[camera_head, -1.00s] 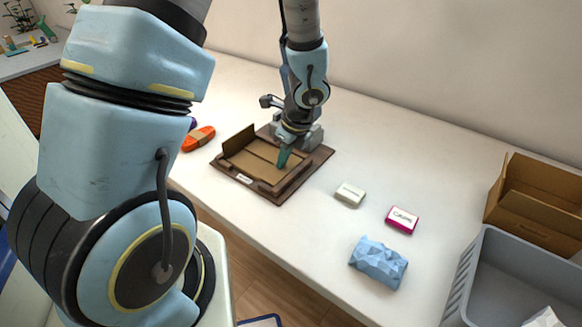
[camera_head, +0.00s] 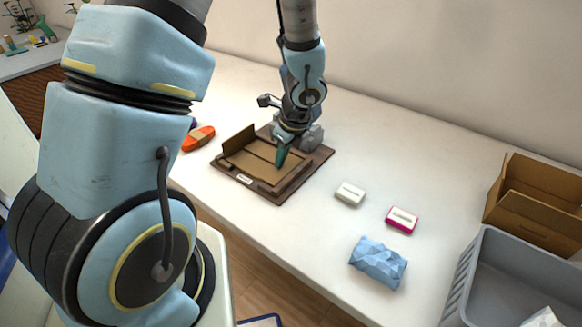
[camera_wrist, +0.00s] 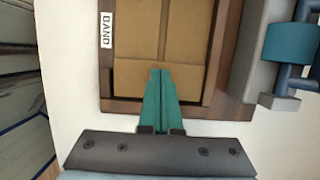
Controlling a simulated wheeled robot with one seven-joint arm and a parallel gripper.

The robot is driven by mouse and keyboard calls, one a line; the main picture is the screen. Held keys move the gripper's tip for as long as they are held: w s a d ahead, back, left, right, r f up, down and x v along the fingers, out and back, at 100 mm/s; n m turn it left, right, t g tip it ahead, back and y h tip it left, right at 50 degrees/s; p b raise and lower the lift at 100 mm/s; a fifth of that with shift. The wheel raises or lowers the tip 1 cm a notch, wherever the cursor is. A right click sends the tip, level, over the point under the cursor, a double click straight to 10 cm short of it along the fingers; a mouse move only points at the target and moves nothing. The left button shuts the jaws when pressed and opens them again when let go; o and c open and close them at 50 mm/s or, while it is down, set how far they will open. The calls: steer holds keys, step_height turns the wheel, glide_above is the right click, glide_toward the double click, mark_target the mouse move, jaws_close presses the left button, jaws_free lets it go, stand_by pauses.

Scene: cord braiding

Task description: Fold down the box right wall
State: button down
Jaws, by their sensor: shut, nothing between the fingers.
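The cardboard box (camera_head: 257,166) lies on a brown wooden base board (camera_head: 231,177) on the white table. Its left wall (camera_head: 238,140) stands up at the back left in the head view. The wall at the right end looks folded inward and low in the wrist view (camera_wrist: 135,75), where a strip of cardboard lies across the box. My gripper (camera_head: 280,164) is shut with its teal fingers at that right end. In the wrist view, the fingertips (camera_wrist: 161,72) are together over this strip; whether they touch it I cannot tell.
A grey device (camera_head: 312,136) stands at the board's back edge. An orange tool (camera_head: 199,138) lies to the left. A white block (camera_head: 350,193), a pink-edged block (camera_head: 402,219) and a crumpled blue packet (camera_head: 378,262) lie to the right, near a grey bin (camera_head: 462,283) and a cardboard box (camera_head: 541,197).

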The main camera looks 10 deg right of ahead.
stand_by(0.4)
step_height(320, 180, up, 8)
steer(key=p, duration=0.7)
steer(key=shift+p, duration=0.3)
steer(key=s+a+r+n, duration=0.1)
steer(key=a+r+n, duration=0.3)
steer(key=n, duration=0.5)
steer(key=s+a+r+n+h+b, duration=0.1)
steer(key=a+r+n, duration=0.3)
steer(key=a+n, duration=0.4)
steer(key=s+a+r+n+g+h, duration=0.1)
steer(key=s+a+r+n, duration=0.1)
steer(key=a+r+n, duration=0.2)
steer(key=a+n, duration=0.3)
steer(key=n, duration=0.3)
steer(key=shift+s, duration=0.15)
steer(key=shift+d, duration=0.15)
